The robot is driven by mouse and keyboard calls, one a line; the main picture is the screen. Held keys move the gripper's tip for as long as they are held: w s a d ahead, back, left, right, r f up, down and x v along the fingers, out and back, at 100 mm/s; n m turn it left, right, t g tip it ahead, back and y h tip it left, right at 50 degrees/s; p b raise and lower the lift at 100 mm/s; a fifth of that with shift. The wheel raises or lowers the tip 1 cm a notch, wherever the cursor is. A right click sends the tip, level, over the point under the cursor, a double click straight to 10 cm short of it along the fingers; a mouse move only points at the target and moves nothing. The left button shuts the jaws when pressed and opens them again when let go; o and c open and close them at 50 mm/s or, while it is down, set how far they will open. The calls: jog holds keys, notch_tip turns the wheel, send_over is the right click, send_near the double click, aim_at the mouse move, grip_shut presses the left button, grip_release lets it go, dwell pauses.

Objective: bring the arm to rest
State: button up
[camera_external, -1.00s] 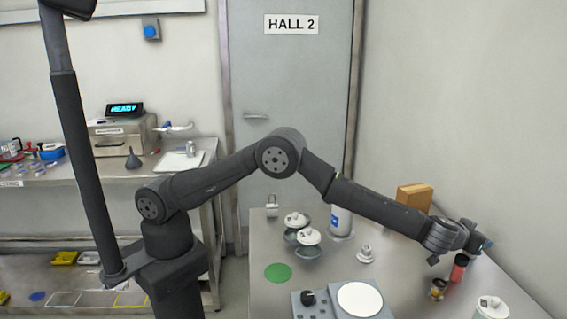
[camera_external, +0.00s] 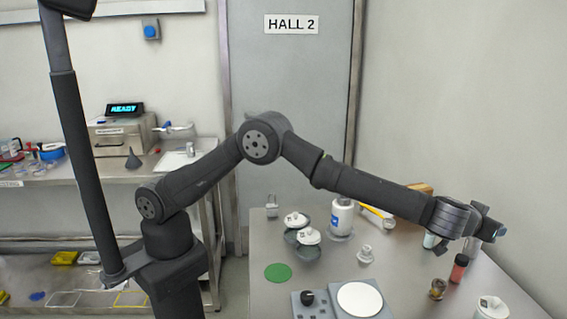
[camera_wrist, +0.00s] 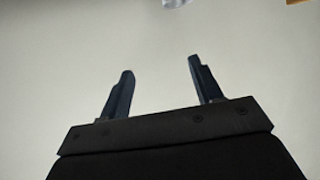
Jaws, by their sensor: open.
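My gripper (camera_external: 492,228) is at the right end of my outstretched arm, above the right part of the steel table (camera_external: 262,296). In the wrist view my gripper (camera_wrist: 160,90) shows two dark fingers spread apart with nothing between them. In the external view the fingertips are small and partly hidden by the wrist.
Below the gripper stand a red-bodied jar (camera_external: 458,269) and a small brown jar (camera_external: 438,289). A white container (camera_external: 491,308) is at the front right. A white bottle (camera_external: 342,214), lidded dishes (camera_external: 308,237), a green disc (camera_external: 278,272) and a device with a round white plate (camera_external: 360,299) stand further left.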

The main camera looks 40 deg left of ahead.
jog(key=w+a, duration=0.6)
jog(key=w, duration=0.1)
jog(key=w+a+r+n+y, duration=0.1)
jog(key=w+a, duration=0.6)
jog(key=w+a+r+n+y, duration=0.1)
jog(key=w+a, duration=0.6)
jog(key=shift+w+r+t, duration=0.2)
jog(key=shift+w+t, duration=0.1)
jog(key=shift+t, duration=0.1)
jog(key=w+a+f+n+y, duration=0.1)
jog(key=w+a+f, duration=0.1)
jog(key=a, duration=0.6)
jog(key=w+a+f+y, duration=0.1)
jog(key=w+a+f, duration=0.2)
jog(key=a, duration=0.5)
jog(key=w+a+f+n+y, duration=0.1)
jog(key=w+a+f, duration=0.2)
jog(key=a, duration=0.5)
jog(key=shift+w+a+n, duration=0.15)
jog(key=shift+w+n, duration=0.15)
jog(key=shift+w, duration=0.15)
jog(key=shift+f, duration=0.1)
